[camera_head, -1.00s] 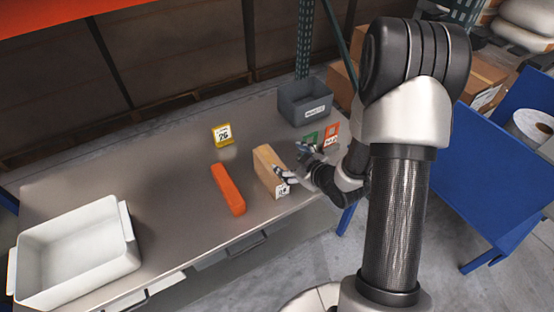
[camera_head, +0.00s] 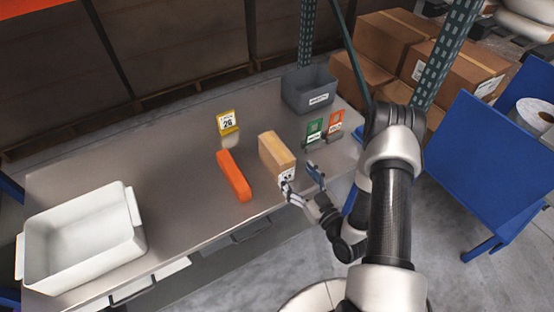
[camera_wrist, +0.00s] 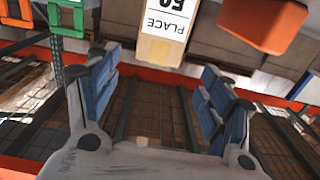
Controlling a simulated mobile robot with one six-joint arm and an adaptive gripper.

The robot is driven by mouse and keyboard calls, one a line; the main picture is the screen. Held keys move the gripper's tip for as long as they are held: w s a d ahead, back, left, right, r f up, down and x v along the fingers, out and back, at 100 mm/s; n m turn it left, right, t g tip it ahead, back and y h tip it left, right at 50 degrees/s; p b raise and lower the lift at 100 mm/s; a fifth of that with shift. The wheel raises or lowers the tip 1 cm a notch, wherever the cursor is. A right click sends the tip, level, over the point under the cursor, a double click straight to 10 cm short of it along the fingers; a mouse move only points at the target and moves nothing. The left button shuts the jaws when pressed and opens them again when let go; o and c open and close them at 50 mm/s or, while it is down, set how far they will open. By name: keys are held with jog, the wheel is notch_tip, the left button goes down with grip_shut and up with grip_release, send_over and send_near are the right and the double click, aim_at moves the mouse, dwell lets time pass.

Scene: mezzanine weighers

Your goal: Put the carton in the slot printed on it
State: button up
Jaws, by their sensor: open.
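The tan carton (camera_head: 275,151) stands on the grey table with a white printed label on its near end. In the wrist view the carton (camera_wrist: 160,50) shows past the fingers, its label reading "PLACE" upside down with digits cut off by the top edge. My gripper (camera_head: 302,180) is open and empty at the carton's near right end, just off the table's front edge. In the wrist view its blue fingers (camera_wrist: 163,65) are spread either side of the carton's end. A yellow sign (camera_head: 228,122) appears to read 26. Green (camera_head: 314,131) and orange-red (camera_head: 335,124) signs stand right of the carton; their print is unreadable.
An orange bar (camera_head: 233,176) lies left of the carton. A white tub (camera_head: 85,245) sits at the table's left end. A grey bin (camera_head: 309,92) stands at the back right. A blue panel (camera_head: 490,160) and brown boxes (camera_head: 390,45) are beyond the table.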

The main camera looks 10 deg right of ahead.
jog(key=b, duration=0.1)
send_near(276, 147)
jog(key=x, duration=0.4)
jog(key=shift+s+a+f, duration=0.1)
jog(key=shift+f, duration=0.25)
jog(key=b+x, duration=0.2)
jog(key=x, duration=0.4)
jog(key=shift+w+r, duration=0.2)
jog(key=shift+w, duration=0.05)
jog(key=shift+c, duration=0.5)
grip_shut()
